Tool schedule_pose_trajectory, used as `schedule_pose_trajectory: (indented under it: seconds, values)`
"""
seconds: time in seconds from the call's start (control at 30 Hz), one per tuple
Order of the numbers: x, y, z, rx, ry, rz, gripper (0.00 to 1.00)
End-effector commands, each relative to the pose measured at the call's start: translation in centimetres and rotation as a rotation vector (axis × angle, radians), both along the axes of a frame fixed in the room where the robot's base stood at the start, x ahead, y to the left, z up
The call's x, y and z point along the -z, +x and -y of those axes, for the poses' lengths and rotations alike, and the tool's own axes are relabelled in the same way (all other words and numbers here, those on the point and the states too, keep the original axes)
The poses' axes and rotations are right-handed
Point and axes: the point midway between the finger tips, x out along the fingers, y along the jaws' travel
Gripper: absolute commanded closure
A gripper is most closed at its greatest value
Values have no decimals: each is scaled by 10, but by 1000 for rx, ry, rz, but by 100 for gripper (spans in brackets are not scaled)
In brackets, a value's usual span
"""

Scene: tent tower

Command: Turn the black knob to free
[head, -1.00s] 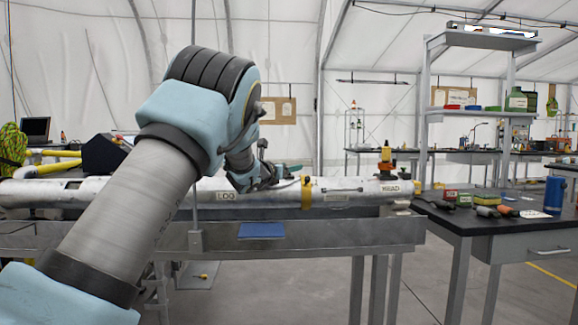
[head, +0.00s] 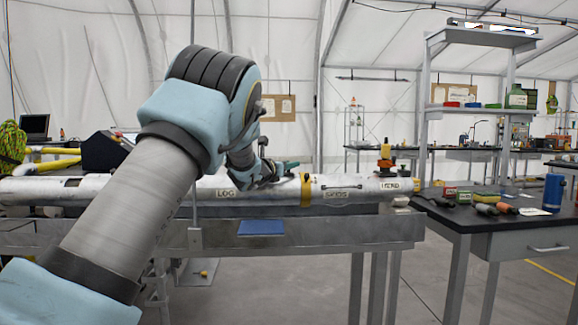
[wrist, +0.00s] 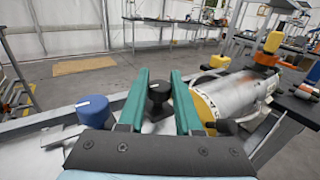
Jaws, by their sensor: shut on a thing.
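In the wrist view, the black knob (wrist: 158,95) stands between the two green fingers of my gripper (wrist: 159,76). It has a small pale mark on its top; I cannot read which setting it points at. My gripper is shut on the knob. In the head view, my gripper (head: 286,168) is at the top of the long white tube (head: 353,189), and the knob is hidden there by my wrist and fingers.
A blue knob (wrist: 93,110) with a white mark stands left of my fingers. A yellow band (head: 306,190) rings the tube to the right. An orange and yellow fitting (head: 385,158) rises near the tube's right end. A black-topped table (head: 455,214) stands at right.

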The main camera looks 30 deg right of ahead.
Motion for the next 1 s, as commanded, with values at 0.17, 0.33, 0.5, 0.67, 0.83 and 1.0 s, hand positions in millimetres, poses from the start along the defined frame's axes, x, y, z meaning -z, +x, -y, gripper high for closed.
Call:
schedule_pose_trajectory:
  seconds: [0.17,0.33,0.5,0.67,0.83,1.0]
  values:
    - [0,0,0,0,0,0,100]
    - [2,0,0,-12,-1,1,100]
    - [5,-1,1,-52,-2,2,100]
    - [9,-2,1,-122,-3,2,100]
    - [11,-3,2,-219,-4,3,100]
    - [11,-4,3,-322,-2,5,100]
